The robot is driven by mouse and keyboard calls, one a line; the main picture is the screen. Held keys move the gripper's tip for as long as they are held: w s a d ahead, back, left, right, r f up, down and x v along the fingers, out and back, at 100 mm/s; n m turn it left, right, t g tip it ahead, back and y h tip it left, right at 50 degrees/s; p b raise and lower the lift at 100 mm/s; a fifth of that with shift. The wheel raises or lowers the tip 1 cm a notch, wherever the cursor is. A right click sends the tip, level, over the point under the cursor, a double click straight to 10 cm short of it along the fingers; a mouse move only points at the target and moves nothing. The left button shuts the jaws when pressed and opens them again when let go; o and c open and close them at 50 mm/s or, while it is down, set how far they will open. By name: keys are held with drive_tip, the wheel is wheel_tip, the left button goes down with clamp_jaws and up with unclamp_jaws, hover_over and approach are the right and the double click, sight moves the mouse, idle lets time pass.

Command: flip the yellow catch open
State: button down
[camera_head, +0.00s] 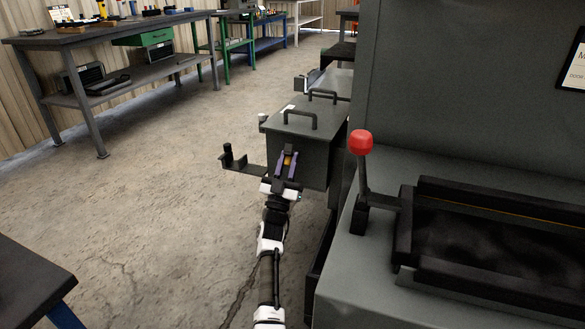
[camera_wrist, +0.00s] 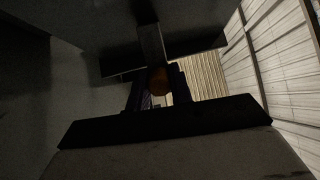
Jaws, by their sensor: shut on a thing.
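The yellow catch (camera_head: 288,160) is a small piece on the front face of a dark grey box (camera_head: 307,128) with a black handle on its lid. My gripper (camera_head: 287,164) is at that front face, with its fingers on either side of the catch. It is shut on the catch. That view is dark, and the fingers hide much of the catch. The lid looks closed.
A black bracket with an upright knob (camera_head: 229,156) sticks out left of the box. A red-knobbed lever (camera_head: 361,143) stands on the grey machine to the right. A workbench (camera_head: 130,35) stands far left. The floor between is clear.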

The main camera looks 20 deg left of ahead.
idle(0.4)
drive_tip(key=c, duration=1.3)
unclamp_jaws()
drive_tip(key=shift+o, duration=0.2)
wheel_tip(320, 180, up, 20)
drive_tip(key=p, duration=0.4)
